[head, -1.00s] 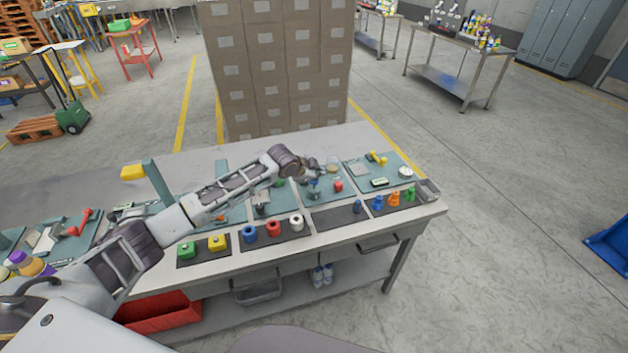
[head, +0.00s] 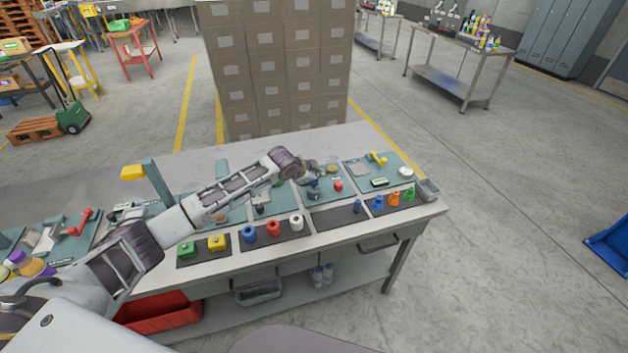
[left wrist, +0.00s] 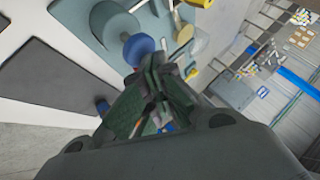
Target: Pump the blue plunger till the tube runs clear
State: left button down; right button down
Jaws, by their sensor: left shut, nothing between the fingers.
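The blue plunger's round top (left wrist: 138,49) shows in the left wrist view, just beyond my left fingertips. It stands on a teal board (left wrist: 88,22). In the head view the plunger (head: 313,190) is small and partly hidden beneath my left gripper (head: 316,175). My left gripper is shut and empty, with its dark green fingers (left wrist: 158,82) close to the plunger's edge. I cannot tell whether they touch. A tan, round-topped part (head: 332,168) stands behind on the same board. I cannot make out the tube's contents. My right gripper is not in view.
A red knob (head: 338,186) sits right of the plunger. Dark mats along the front edge hold green and yellow blocks, coloured rings and small cones. Another teal board (head: 390,166) lies to the right. A tall stack of boxes (head: 280,70) stands behind the table.

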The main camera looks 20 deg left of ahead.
pick_arm(q)
jog(key=shift+f, duration=0.7)
dwell(0.9)
jog(key=shift+s+f, duration=0.1)
jog(key=shift+f, duration=0.2)
dwell(0.8)
jog(key=shift+r, duration=0.1)
jog(key=shift+r+p, duration=1.7)
jog(key=shift+p, duration=0.05)
